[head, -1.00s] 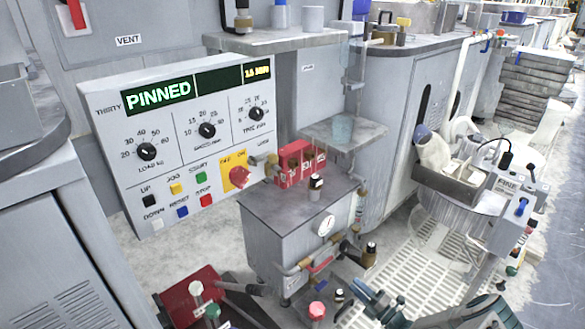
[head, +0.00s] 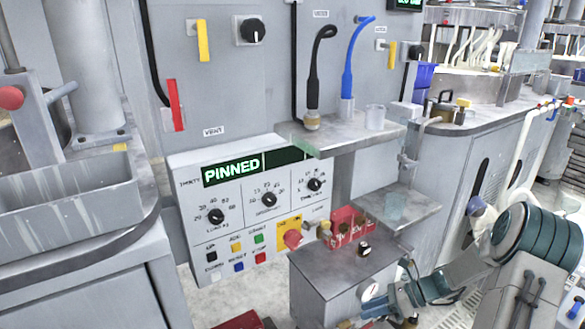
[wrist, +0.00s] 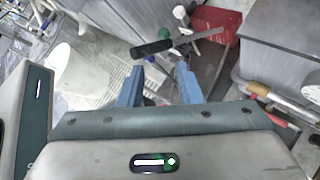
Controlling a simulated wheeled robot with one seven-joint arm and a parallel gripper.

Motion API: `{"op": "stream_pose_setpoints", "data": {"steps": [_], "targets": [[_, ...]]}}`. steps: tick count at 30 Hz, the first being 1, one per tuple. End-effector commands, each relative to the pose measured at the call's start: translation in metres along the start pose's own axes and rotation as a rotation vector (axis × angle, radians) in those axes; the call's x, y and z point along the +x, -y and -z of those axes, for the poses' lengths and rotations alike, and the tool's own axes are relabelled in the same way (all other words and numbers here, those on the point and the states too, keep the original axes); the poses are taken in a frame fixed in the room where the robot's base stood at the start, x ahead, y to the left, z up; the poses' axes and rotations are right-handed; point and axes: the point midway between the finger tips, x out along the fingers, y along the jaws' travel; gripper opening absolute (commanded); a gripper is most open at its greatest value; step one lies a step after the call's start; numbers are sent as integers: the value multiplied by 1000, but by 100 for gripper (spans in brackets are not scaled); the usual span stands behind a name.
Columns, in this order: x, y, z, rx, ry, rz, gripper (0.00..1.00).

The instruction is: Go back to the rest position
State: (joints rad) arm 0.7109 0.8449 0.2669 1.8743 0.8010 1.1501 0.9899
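My gripper (wrist: 160,88) shows in the wrist view with its two blue fingers well apart. Nothing is held between them. It points down toward the floor area, where a black-handled tool (wrist: 152,48) and a red object (wrist: 218,20) appear beyond the fingertips.
The control panel (head: 225,225) reading PINNED stands left of my arm. A grey trough (head: 65,205) is at left.

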Motion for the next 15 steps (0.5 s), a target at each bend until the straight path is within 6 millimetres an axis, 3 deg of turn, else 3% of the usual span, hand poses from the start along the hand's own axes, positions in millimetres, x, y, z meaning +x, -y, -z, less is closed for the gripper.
{"op": "stream_pose_setpoints", "data": {"steps": [1, 3, 15], "targets": [[-9, -18, -23, -75, -61, -8, 32], [-16, -37, -42, -180, -140, -21, 32], [-61, -151, -137, -788, -550, -130, 32]]}}
